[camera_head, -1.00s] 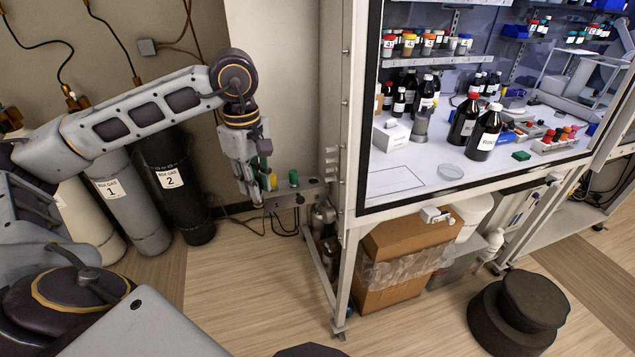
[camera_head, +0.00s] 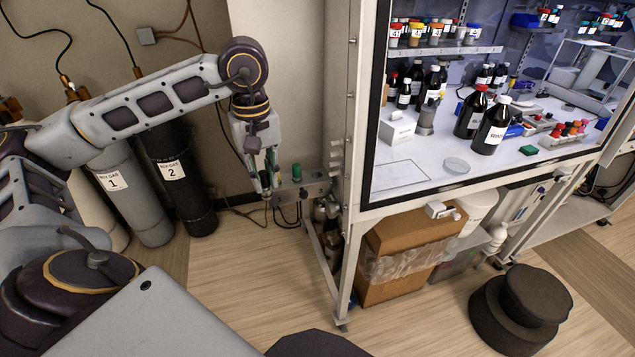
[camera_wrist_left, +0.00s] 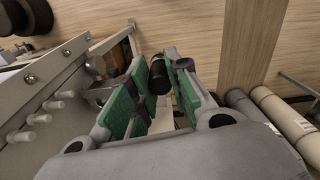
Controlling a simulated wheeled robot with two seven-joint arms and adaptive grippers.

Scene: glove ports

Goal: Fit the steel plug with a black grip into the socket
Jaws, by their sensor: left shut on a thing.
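My left gripper (camera_head: 266,187) points down at the left end of a grey fitting panel (camera_head: 315,188) beside the cabinet frame. In the left wrist view its green-padded fingers (camera_wrist_left: 158,80) are closed on a short black cylinder, the plug's black grip (camera_wrist_left: 157,72). The plug's steel part is hidden. In the head view the plug cannot be made out between the fingers. A green fitting (camera_head: 297,172) stands on the panel just right of the gripper. I cannot pick out the socket for certain, nor tell whether the plug touches anything. My right gripper is not in view.
Two gas cylinders, grey (camera_head: 135,205) and black (camera_head: 182,185), stand left of the gripper. The cabinet's post (camera_head: 340,110) rises to its right. A cardboard box (camera_head: 405,250) sits under the cabinet. Floor in front is clear.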

